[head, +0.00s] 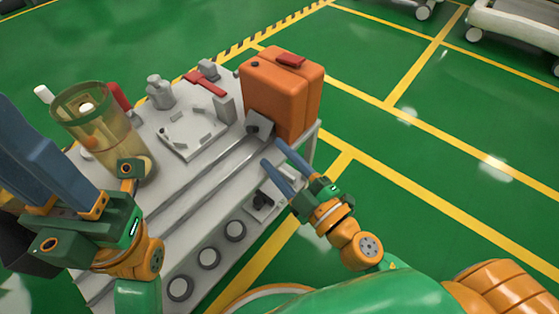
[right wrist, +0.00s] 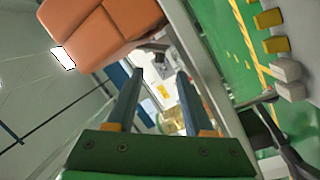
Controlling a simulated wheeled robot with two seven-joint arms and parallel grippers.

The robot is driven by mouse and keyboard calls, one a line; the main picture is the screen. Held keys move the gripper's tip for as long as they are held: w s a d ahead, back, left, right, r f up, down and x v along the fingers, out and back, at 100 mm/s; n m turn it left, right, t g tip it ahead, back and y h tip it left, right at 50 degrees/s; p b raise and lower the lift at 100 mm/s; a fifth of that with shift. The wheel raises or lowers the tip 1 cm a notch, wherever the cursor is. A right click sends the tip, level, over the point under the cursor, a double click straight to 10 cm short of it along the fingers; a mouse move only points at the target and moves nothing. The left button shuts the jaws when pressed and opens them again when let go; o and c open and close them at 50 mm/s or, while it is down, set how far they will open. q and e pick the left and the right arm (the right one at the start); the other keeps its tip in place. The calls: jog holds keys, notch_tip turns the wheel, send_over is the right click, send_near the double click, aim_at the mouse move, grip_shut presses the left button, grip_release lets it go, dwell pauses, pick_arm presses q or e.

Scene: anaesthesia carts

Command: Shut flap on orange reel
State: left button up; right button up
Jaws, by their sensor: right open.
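The orange reel (head: 283,97) is a box-shaped orange housing with a red piece on top, standing at the far right end of the grey cart. A small grey flap (head: 259,126) sticks out at its lower front, tilted outward. In the right wrist view the orange housing (right wrist: 100,32) fills the upper left. My right gripper (head: 272,153) is open and empty, its blue fingertips just below and in front of the flap, apparently apart from it. My left gripper (head: 62,165) is at the left, near the camera; its fingers overlap, so its opening is unclear.
The grey cart top (head: 185,187) carries a clear yellowish cylinder (head: 100,130), a pale tray (head: 190,133), a grey bottle (head: 160,92) and a red-handled item (head: 205,82). Round rings line the cart's near side. Green floor to the right is open.

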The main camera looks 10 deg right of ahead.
jog(key=shift+s+d, duration=0.1)
jog(key=shift+s, duration=0.15)
